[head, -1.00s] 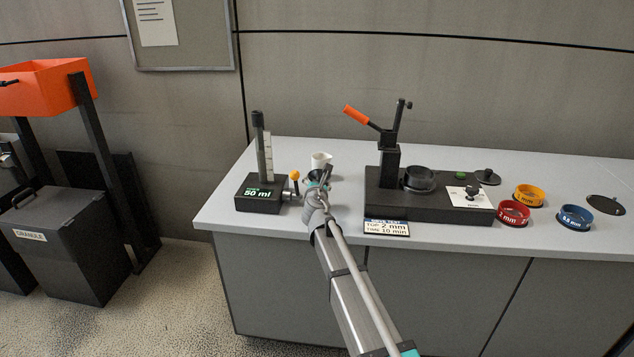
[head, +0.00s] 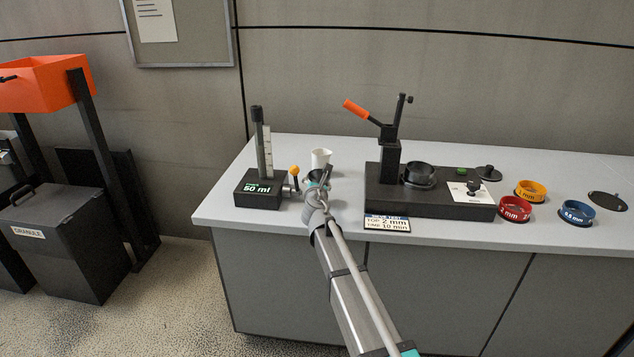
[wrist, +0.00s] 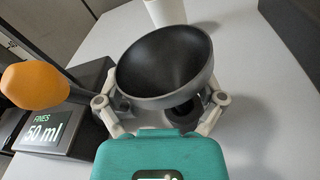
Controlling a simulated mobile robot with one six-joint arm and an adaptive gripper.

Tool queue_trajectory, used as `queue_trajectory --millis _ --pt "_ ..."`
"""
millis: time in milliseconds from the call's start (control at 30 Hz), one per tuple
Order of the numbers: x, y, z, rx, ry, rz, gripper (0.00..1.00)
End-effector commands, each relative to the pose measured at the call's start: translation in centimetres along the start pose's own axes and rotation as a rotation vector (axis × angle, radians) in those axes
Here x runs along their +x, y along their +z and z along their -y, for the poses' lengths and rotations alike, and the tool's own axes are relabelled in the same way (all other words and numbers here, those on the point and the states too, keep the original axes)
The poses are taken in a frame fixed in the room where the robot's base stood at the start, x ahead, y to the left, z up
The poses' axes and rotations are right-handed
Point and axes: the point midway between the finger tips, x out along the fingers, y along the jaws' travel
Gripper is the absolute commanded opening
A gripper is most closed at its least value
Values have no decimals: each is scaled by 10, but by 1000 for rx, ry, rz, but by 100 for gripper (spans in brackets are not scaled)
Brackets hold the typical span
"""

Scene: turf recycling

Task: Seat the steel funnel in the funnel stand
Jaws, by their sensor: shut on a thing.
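The steel funnel, a dark grey bowl with a wide open mouth, shows in the wrist view (wrist: 168,62) and small in the head view (head: 317,176). My gripper (wrist: 160,108) is shut on it, one finger on each side below the rim. The funnel is slightly tilted in the wrist view. In the head view my gripper (head: 317,186) is over the worktop, just right of the black 50 ml unit (head: 262,190) with its upright post and scale. No part is clearly recognisable as the funnel stand. The funnel's lower end is largely hidden.
A white cup (head: 320,158) stands just behind the funnel. An orange knob (head: 294,170) rises close on the left. A black press base (head: 430,200) with an orange handle stands to the right. Coloured rings, including a red one (head: 515,209), lie farther right.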

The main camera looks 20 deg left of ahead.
Motion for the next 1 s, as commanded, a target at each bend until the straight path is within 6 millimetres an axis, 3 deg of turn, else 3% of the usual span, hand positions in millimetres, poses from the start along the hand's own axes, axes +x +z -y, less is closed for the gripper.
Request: queue_trajectory --millis 1000 --pt "2 -18 6 0 0 0 39"
